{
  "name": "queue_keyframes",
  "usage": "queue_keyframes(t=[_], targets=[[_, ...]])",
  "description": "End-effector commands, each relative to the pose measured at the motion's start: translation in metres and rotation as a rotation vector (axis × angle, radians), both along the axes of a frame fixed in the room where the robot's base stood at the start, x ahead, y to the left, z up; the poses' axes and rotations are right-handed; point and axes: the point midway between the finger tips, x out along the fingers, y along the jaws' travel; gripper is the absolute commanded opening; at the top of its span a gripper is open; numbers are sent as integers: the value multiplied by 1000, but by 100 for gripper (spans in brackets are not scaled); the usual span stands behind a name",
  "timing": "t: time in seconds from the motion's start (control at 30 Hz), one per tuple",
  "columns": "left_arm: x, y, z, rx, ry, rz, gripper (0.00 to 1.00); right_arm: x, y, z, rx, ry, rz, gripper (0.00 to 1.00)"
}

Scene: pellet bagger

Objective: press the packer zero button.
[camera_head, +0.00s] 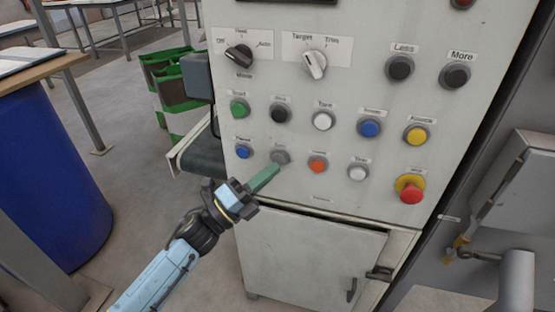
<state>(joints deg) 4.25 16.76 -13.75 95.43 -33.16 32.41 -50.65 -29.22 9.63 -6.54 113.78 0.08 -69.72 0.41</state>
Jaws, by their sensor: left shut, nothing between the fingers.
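The packer's pale control panel (335,120) fills the middle of the view, with buttons in two rows under two rotary knobs. My left gripper (265,178) comes up from the lower left with its green fingers shut and empty. Its tips are just below and left of a grey button (280,157) in the lower row; I cannot tell whether they touch it. A white button (357,173) sits farther right in that row. The small lower-row labels are too blurred to tell surely which reads zero. My right gripper is not in view.
A blue button (243,151) and an orange-red button (318,165) flank the grey one. A red emergency stop (410,192) protrudes at the right on a yellow collar. A dark conveyor (200,155) and a blue drum (65,190) stand left.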

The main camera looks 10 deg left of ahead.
Motion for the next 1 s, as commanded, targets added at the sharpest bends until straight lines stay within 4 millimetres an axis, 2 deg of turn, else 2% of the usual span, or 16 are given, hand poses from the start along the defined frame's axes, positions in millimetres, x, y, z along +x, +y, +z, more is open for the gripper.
queue_keyframes(t=[0.17,0.73,1.0], targets=[[-2,0,0,0,1,0,0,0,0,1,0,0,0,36],[-56,2,0,-1,2,-1,0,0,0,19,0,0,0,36],[-60,2,0,0,0,0,0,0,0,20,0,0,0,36]])
